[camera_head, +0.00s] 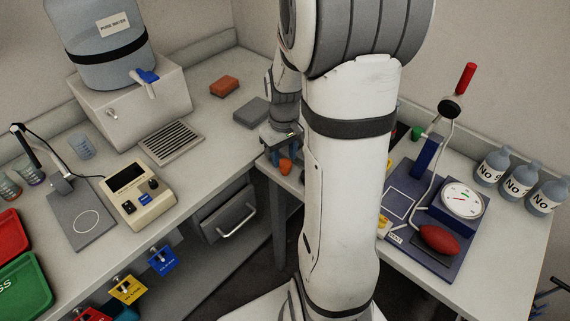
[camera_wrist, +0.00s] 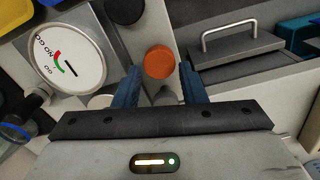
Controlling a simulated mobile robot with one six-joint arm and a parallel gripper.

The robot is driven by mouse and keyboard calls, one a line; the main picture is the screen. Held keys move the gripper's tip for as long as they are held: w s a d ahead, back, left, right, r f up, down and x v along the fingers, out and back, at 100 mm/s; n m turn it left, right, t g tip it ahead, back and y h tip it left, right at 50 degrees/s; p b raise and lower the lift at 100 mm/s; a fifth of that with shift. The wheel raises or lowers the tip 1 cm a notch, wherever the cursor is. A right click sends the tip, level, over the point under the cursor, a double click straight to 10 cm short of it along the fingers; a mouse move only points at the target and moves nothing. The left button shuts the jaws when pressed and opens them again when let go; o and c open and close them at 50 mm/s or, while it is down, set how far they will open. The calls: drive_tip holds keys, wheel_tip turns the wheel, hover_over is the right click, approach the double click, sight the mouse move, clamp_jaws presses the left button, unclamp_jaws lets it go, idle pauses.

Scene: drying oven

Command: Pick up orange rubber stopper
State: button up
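The orange rubber stopper (camera_head: 285,166) is at the front corner of the bench, just below my gripper (camera_head: 283,152) in the head view. In the wrist view the round orange top of the stopper (camera_wrist: 159,62) shows between the two blue fingertips of my gripper (camera_wrist: 159,70). The fingers are apart, with a visible gap on each side of the stopper. I cannot tell how far the stopper lies below the fingertips. My arm hides part of the bench in the head view.
A grey conical thing (camera_wrist: 166,95) is close to the stopper. A dark round thing (camera_wrist: 126,11) and a white dial (camera_wrist: 68,58) are nearby. An orange block (camera_head: 224,86) lies on the back bench.

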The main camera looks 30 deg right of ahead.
sight(285, 162)
wheel_tip(285, 162, down, 4)
drive_tip(key=shift+s+r, duration=0.1)
drive_tip(key=shift+r, duration=0.05)
drive_tip(key=c, duration=0.6)
drive_tip(key=shift+r, duration=0.1)
wheel_tip(285, 162, up, 10)
drive_tip(key=shift+r+p, duration=0.1)
drive_tip(key=shift+p, duration=0.2)
drive_tip(key=shift+r+p, duration=1.2)
drive_tip(key=shift+r, duration=0.45)
drive_tip(key=shift+f, duration=0.15)
